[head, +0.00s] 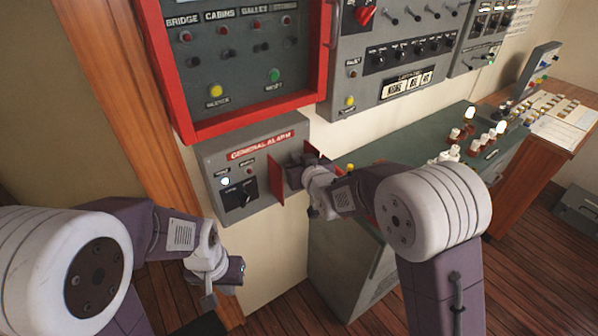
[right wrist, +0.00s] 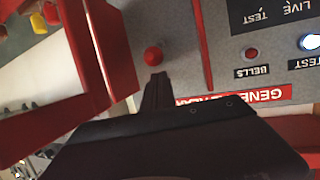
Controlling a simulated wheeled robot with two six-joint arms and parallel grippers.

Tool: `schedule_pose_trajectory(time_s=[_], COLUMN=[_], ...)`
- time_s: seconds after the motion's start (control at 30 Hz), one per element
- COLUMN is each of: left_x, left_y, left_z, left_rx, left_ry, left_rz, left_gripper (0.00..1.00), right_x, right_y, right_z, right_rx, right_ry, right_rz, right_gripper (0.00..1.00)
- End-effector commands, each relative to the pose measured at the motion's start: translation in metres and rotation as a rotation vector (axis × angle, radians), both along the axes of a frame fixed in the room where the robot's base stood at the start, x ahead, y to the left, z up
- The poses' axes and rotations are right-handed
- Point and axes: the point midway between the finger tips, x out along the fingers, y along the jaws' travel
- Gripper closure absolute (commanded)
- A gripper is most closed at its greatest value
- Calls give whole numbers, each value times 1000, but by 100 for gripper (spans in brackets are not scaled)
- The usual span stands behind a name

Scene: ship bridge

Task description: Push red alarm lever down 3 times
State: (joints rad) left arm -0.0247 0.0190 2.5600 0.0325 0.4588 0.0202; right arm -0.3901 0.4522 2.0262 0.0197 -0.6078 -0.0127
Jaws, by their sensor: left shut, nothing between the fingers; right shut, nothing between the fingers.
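The grey general alarm box (head: 222,165) hangs on the wall below the red-framed panel. Red guard plates (head: 276,180) stand out from its right part. My right gripper (head: 293,174) is shut and empty, in at these plates, and hides the lever in the head view. In the right wrist view, where lettering appears inverted, the lever's round red knob (right wrist: 153,56) shows between two red plates. The shut fingertips (right wrist: 157,80) are at the knob's label-side edge; I cannot tell whether they touch. My left gripper (head: 233,274) is shut and empty, low and left, away from the box.
The box also carries a lit white test lamp (head: 225,181), a small red bells lamp (right wrist: 252,54) and a black switch plate (head: 238,195). A green-topped console (head: 400,150) with knobs stands to the right. Wooden floor is clear below.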

Motion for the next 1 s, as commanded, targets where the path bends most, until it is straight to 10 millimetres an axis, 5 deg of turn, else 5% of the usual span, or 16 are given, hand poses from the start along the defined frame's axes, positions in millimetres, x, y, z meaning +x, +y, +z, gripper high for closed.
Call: schedule_pose_trajectory(time_s=[1.0], left_x=[0], left_y=[0], left_z=[-20], left_rx=[0], left_ry=[0], left_rz=[0], left_gripper=[100], right_x=[0], right_y=[0], right_z=[-21], right_rx=[0], right_ry=[1], right_rz=[0], right_gripper=[100])
